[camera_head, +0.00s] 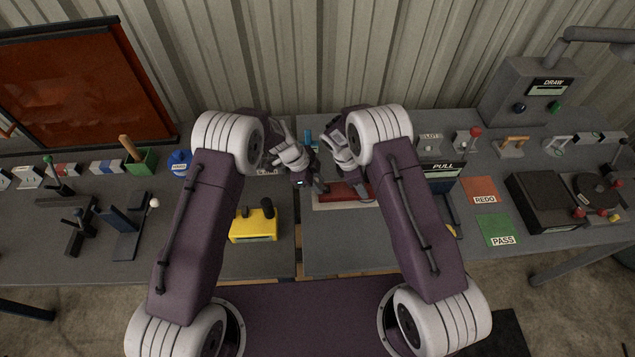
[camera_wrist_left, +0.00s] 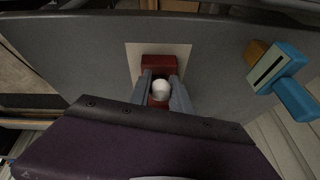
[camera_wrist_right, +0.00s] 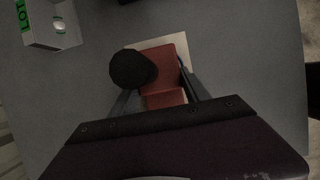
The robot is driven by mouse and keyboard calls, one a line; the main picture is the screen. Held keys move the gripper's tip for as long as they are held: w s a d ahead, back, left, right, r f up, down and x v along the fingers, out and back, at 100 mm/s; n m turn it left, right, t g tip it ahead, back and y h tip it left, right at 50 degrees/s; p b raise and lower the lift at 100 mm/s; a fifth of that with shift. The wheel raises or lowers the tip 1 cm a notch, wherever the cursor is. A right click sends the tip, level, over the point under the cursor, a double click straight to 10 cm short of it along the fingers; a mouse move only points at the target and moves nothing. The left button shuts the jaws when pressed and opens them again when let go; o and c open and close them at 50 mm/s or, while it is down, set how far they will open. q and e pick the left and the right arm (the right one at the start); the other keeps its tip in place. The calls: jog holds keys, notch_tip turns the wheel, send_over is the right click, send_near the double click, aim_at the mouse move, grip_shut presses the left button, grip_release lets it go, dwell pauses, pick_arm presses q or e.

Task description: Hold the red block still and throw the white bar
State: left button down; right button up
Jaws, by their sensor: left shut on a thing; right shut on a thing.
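The red block (camera_head: 350,190) sits on a pale flat plate (camera_head: 320,206) at the middle of the bench. In the left wrist view the round white end of the white bar (camera_wrist_left: 161,90) stands over the red block (camera_wrist_left: 158,63). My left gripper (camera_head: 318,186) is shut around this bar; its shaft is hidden. It also shows in the left wrist view (camera_wrist_left: 161,82). My right gripper (camera_wrist_right: 160,88) is shut, its fingers on both sides of the red block (camera_wrist_right: 166,66). A black round knob (camera_wrist_right: 132,69) hides part of the left finger and of the block.
A yellow block (camera_head: 254,228) with black knobs stands at the left front. A blue piece (camera_wrist_left: 285,75) is right of the plate in the left wrist view. A dark box (camera_head: 441,182) marked PULL and red and green (camera_head: 498,230) squares lie to the right.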

dwell(0.9)
pick_arm(q)
jog(key=shift+d+r+y, duration=0.2)
jog(key=shift+d+y, duration=0.15)
jog(key=shift+y, duration=0.35)
jog(key=c, duration=1.2)
grip_release()
jog(key=shift+r, duration=0.1)
jog(key=v, duration=1.2)
